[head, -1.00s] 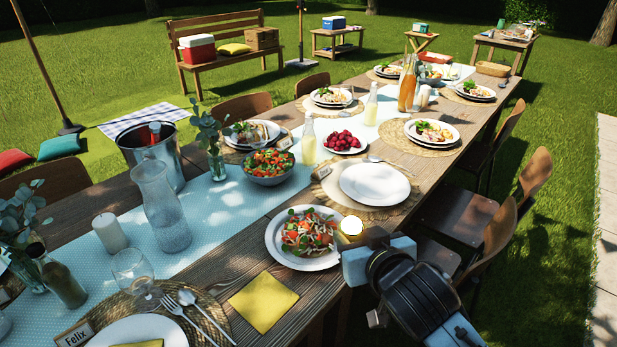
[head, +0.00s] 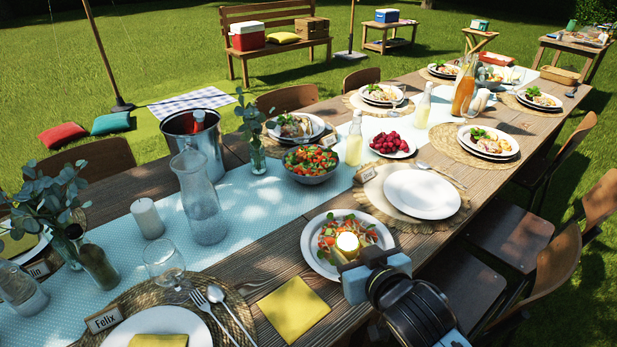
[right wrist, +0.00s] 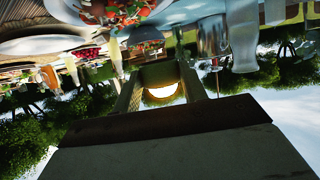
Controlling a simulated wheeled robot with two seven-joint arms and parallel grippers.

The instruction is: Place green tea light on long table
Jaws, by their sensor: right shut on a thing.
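The lit tea light (head: 347,243) glows white-yellow at the tip of my right gripper (head: 352,258); its green colour is hard to make out in the glare. In the head view it overlaps the salad plate (head: 318,262) near the table's front edge. In the right wrist view the tea light (right wrist: 160,92) shows as a bright disc between the two fingers, and the gripper is shut on it. The long wooden table (head: 255,268) runs from the front left to the back right. My left gripper is not in view.
An empty white plate (head: 421,194) stands right of the salad plate, and a yellow napkin (head: 293,311) lies in front. A salad bowl (head: 310,165), a carafe (head: 203,200) and a white candle (head: 147,218) stand on the runner. Chairs (head: 515,235) line the right side.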

